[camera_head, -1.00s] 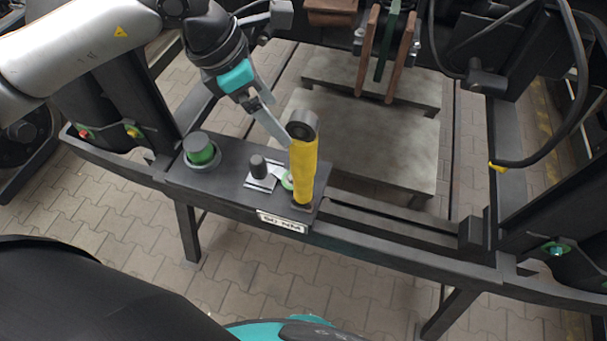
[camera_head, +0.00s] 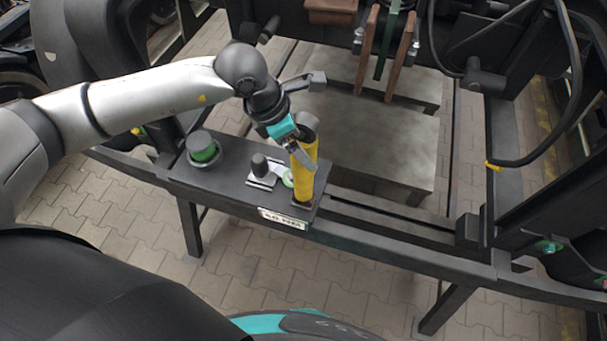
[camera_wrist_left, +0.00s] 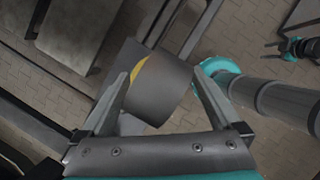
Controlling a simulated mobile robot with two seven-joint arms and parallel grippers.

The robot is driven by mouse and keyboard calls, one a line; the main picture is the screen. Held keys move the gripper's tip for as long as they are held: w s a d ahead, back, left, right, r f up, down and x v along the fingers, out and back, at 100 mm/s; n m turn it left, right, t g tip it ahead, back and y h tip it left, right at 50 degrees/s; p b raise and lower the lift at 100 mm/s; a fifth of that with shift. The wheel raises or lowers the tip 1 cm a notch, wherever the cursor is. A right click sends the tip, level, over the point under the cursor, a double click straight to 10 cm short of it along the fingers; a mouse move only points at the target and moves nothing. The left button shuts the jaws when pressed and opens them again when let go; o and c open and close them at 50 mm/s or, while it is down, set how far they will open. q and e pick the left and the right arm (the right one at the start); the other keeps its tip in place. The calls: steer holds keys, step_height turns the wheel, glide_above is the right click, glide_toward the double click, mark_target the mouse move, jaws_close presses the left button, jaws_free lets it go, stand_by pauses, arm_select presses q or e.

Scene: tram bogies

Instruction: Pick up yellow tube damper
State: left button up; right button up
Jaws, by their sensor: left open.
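The yellow tube damper (camera_head: 304,178) stands upright on the dark beam of the bogie frame, with a grey cylindrical top. My left gripper (camera_head: 299,160) is at its upper part, and a finger passes in front of the yellow tube in the head view. In the left wrist view, the damper's grey top (camera_wrist_left: 158,88) lies between the two spread fingers of the left gripper (camera_wrist_left: 160,100), with a sliver of yellow at its edge. The left gripper is open. Whether the fingers touch the damper cannot be told. My right gripper is not seen clearly in the head view.
A green and black round part (camera_head: 202,148) and a small black knob on a light plate (camera_head: 263,171) stand left of the damper on the beam. A white label (camera_head: 284,219) is on the beam's front. Grey plates (camera_head: 375,140) lie behind, and a black cable hangs at right.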

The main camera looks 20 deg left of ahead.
arm_select(q)
jaws_close()
stand_by(0.8)
steer(key=shift+w+r, duration=0.15)
